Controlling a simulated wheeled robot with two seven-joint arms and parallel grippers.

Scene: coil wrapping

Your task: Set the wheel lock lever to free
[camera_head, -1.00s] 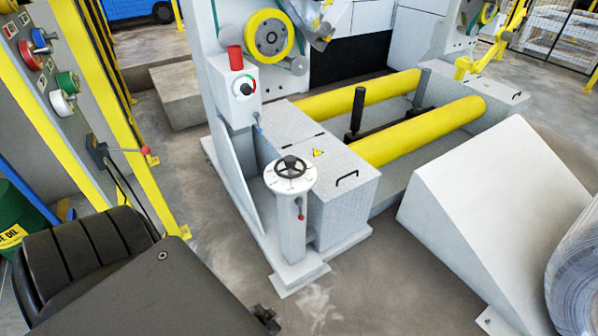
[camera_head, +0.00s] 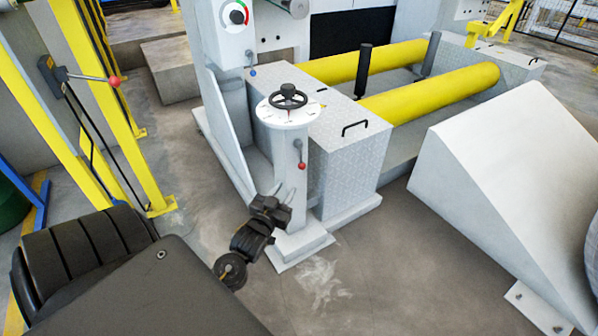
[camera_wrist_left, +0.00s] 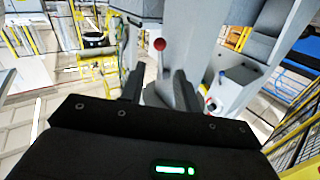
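The wheel lock lever (camera_head: 299,153) is a short grey lever with a red ball knob, on the front of a white pedestal (camera_head: 284,178). It hangs nearly straight down below a black handwheel (camera_head: 288,96) with a round white dial plate. My left gripper (camera_head: 285,192) is below and slightly left of the lever, close in front of the pedestal. In the left wrist view, my left gripper (camera_wrist_left: 160,92) has its two dark fingers apart with nothing between the tips. The red knob (camera_wrist_left: 159,44) shows beyond the fingertips, lined up with the gap. My right gripper is not in view.
A diamond-plate housing (camera_head: 345,160) with a black handle stands right of the pedestal. Yellow rollers (camera_head: 430,93) lie behind it. A white sloped block (camera_head: 505,160) stands at right. Another red-knobbed lever (camera_head: 85,77) is on a yellow post at left. Floor between is clear.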

